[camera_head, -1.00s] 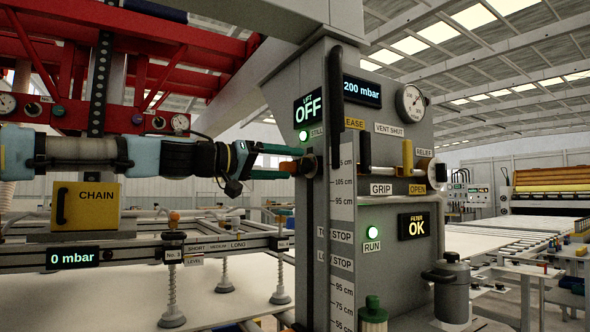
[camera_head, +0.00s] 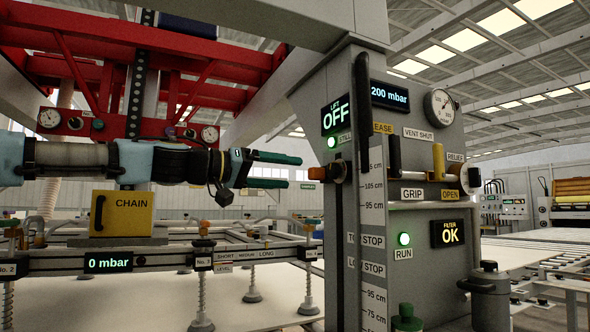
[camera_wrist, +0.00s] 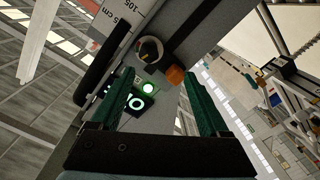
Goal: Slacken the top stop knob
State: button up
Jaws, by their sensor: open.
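The top stop knob (camera_head: 335,171) appears to be the dark round piece with an orange tip (camera_head: 317,173) on the grey post's slotted scale, near the 105–115 cm marks. My gripper (camera_head: 293,172) is open and empty, just left of the orange tip, with a small gap in the picture. Its two green fingers point right at the knob's height. A TOP STOP label (camera_head: 366,238) is lower on the post.
The post (camera_head: 340,270) carries an OFF display (camera_head: 336,116) and a vertical black handle (camera_head: 363,110). Right of them are yellow-handled levers (camera_head: 438,160). A yellow CHAIN box (camera_head: 122,214) and a suction frame (camera_head: 60,262) are below my arm.

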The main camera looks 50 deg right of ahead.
jog(key=w+d+f+m+t+b, duration=0.4)
jog(key=w+d+f+m+t, duration=0.2)
jog(key=w+d+f+t, duration=0.5)
notch_tip(320, 180, up, 6)
jog(key=w+a+m+g+h+b, duration=0.1)
jog(key=a+m+h+b, duration=0.15)
jog(key=m, duration=0.45)
jog(key=m+g+y+b, duration=0.25)
jog(key=m+g, duration=0.85)
jog(key=m, duration=1.2)
send_near(329, 170)
jog(key=x, duration=0.8)
jog(key=shift+s+d, duration=0.25)
jog(key=shift+d, duration=0.1)
